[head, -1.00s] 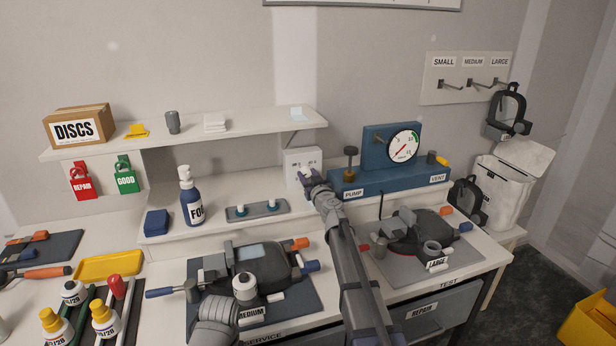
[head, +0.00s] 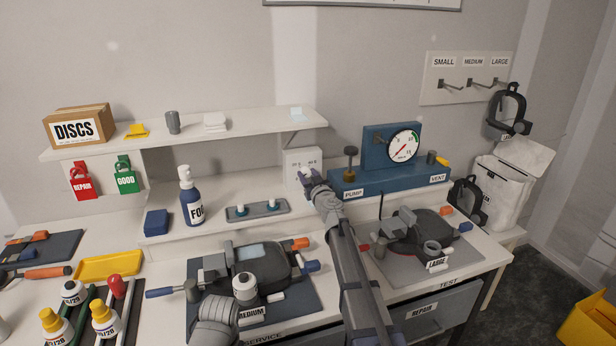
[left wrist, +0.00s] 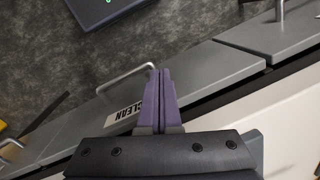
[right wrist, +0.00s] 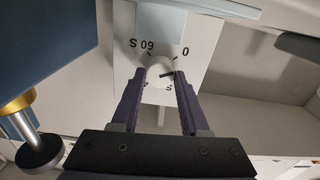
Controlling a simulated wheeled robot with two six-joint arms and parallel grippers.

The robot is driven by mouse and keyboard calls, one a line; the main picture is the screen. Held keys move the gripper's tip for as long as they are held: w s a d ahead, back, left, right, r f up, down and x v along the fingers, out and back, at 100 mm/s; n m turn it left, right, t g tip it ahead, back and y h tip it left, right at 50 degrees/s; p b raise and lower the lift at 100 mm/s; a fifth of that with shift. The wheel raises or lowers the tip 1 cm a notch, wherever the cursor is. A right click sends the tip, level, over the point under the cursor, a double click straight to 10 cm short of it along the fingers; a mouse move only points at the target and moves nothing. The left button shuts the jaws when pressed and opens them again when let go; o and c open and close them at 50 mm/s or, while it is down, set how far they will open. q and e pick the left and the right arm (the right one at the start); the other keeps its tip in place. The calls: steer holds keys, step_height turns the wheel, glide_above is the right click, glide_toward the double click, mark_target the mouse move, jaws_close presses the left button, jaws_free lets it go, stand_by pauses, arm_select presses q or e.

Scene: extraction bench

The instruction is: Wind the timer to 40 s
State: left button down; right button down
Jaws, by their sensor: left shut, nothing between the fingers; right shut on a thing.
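The timer (head: 301,158) is a white box against the wall under the shelf. In the right wrist view its face shows upside down, with "60 S" at upper left and "0" at upper right; lower marks are partly hidden. Its round white knob (right wrist: 159,72) carries a dark pointer line directed toward the right-hand finger. My right gripper (right wrist: 159,80) has a finger on each side of the knob and is shut on it; it also shows at the timer in the head view (head: 309,178). My left gripper (left wrist: 161,75) is shut and empty, over the bench front by the "CLEAN" drawer.
The blue pump stand (head: 390,175) with its gauge (head: 403,146) is close right of the timer. A tray with two pegs (head: 257,210) and a blue bottle (head: 191,203) stand to the left. The shelf (head: 260,122) overhangs the timer area.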

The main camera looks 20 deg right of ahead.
stand_by(0.4)
steer(key=shift+c, duration=2.1)
jaws_free()
steer(key=shift+s+d, duration=0.15)
steer(key=shift+s, duration=3.75)
